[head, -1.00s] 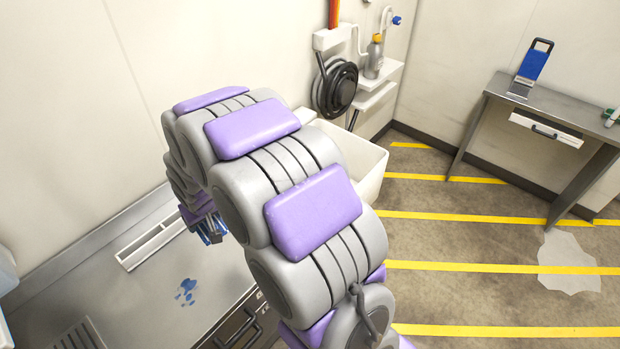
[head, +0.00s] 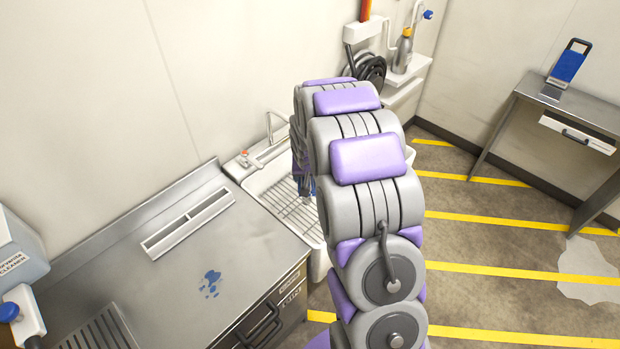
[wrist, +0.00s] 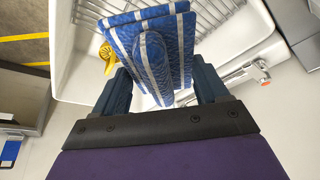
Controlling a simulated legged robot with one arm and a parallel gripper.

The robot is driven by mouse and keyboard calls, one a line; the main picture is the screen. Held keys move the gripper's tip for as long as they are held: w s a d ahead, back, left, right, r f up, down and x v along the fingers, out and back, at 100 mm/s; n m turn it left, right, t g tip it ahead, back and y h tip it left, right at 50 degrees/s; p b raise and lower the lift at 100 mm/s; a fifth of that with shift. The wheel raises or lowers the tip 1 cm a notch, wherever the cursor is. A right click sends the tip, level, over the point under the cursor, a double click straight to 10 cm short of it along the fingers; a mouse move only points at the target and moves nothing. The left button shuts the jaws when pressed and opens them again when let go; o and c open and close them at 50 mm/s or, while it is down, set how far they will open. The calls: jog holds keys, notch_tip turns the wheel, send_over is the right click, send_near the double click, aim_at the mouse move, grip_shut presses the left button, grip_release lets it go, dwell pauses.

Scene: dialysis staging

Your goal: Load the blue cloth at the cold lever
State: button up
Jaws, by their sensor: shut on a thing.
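The blue cloth (wrist: 150,45), folded with white stripes, is between the fingers of my gripper (wrist: 160,88) in the wrist view. My gripper is shut on it and holds it over the white sink (wrist: 75,75). In the head view my gripper (head: 305,185) is mostly hidden behind my arm, in front of the sink basin (head: 262,180) with its wire rack (head: 285,190). A tap with a red-marked lever (head: 245,155) stands at the sink's back left. It also shows in the wrist view (wrist: 260,70) at the right. I cannot tell which lever is cold.
A steel counter (head: 120,290) with a blue stain (head: 210,284) lies left of the sink. A yellow object (wrist: 107,55) shows beside the cloth. Yellow-striped floor lies between.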

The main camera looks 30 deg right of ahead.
jog(key=w, duration=0.1)
jog(key=w+d, duration=0.1)
jog(key=w, duration=0.1)
jog(key=shift+w+d+f, duration=0.35)
jog(key=shift+d+f, duration=0.05)
jog(key=w+d+f+p, duration=0.1)
jog(key=w+d+p, duration=0.1)
jog(key=w, duration=0.4)
jog(key=shift+w+d+f, duration=0.15)
jog(key=shift+w+f, duration=0.05)
jog(key=shift+w, duration=0.15)
jog(key=shift+s, duration=0.1)
jog(key=shift+s+a+b, duration=0.3)
jog(key=shift+s+a, duration=0.15)
jog(key=shift+s, duration=0.8)
jog(key=shift+s+a+b, duration=0.25)
jog(key=shift+s+a, duration=0.25)
jog(key=shift+s, duration=0.7)
jog(key=shift+s+a+b, duration=0.3)
jog(key=shift+s+a, duration=0.15)
jog(key=shift+s, duration=0.8)
jog(key=shift+s+a+r, duration=0.2)
jog(key=shift+s+r, duration=0.45)
jog(key=shift+r, duration=0.1)
jog(key=shift+s+a+r, duration=0.35)
jog(key=shift+s+r, duration=0.3)
jog(key=shift+s, duration=0.2)
jog(key=shift+s+a+r, duration=0.3)
jog(key=shift+s+r, duration=0.35)
jog(key=shift+s, duration=0.15)
